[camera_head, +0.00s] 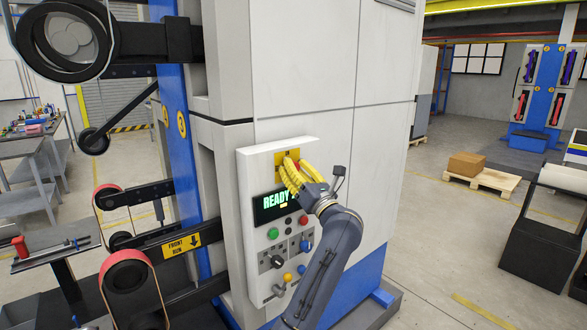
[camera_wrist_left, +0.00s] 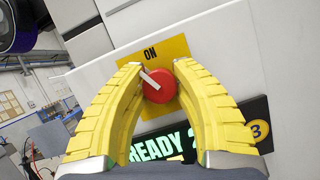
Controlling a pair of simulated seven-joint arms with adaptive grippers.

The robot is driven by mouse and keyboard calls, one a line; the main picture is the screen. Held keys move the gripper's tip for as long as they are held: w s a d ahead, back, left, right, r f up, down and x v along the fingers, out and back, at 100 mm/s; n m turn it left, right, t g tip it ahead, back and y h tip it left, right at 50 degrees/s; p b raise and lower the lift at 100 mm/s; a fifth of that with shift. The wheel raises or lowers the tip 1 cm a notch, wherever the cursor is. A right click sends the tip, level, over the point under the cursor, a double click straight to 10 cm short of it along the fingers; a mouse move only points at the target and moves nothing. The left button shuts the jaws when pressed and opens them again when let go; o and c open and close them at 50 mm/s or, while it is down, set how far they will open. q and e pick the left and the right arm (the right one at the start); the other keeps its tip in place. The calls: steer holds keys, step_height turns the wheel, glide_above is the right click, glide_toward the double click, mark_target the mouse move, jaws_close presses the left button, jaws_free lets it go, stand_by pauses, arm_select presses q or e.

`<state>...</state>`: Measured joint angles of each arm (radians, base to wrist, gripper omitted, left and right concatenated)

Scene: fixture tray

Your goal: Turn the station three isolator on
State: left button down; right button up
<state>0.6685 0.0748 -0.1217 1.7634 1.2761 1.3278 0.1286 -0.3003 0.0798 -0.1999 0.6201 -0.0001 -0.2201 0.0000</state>
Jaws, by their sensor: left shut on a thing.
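The isolator is a round red knob (camera_wrist_left: 158,87) with a white pointer bar, set on a yellow plate (camera_wrist_left: 150,50) marked ON. The pointer slants toward the upper left of the wrist view, left of the ON word. My left gripper (camera_wrist_left: 158,68) has its yellow fingers shut on the knob, one on each side. In the head view, my left gripper (camera_head: 290,164) covers most of the knob, and the yellow plate (camera_head: 280,158) shows behind the fingertips. A yellow disc marked 3 (camera_wrist_left: 258,131) is at the right in the wrist view. My right gripper is out of view.
Below the isolator, a display (camera_head: 272,205) reads READY, its end hidden by my arm. Under it are a green button (camera_head: 272,234), a red button (camera_head: 303,219), a black selector (camera_head: 277,261) and a blue knob (camera_head: 306,245). Rollers (camera_head: 127,272) stick out at the left.

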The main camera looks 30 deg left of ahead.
arm_select(q)
steer(key=m+t+h, duration=0.1)
steer(key=m, duration=0.3)
steer(key=m+t+h, duration=0.2)
steer(key=m, duration=0.1)
steer(key=shift+r+m, duration=0.15)
steer(key=shift+m, duration=0.55)
steer(key=c, duration=1)
jaws_free()
steer(key=shift+d+f, duration=0.1)
steer(key=shift+f, duration=0.1)
steer(key=shift+s+d+f, duration=0.1)
steer(key=shift+s+d, duration=0.05)
steer(key=shift+d, duration=0.1)
steer(key=v, duration=1.1)
steer(key=shift+s, duration=0.15)
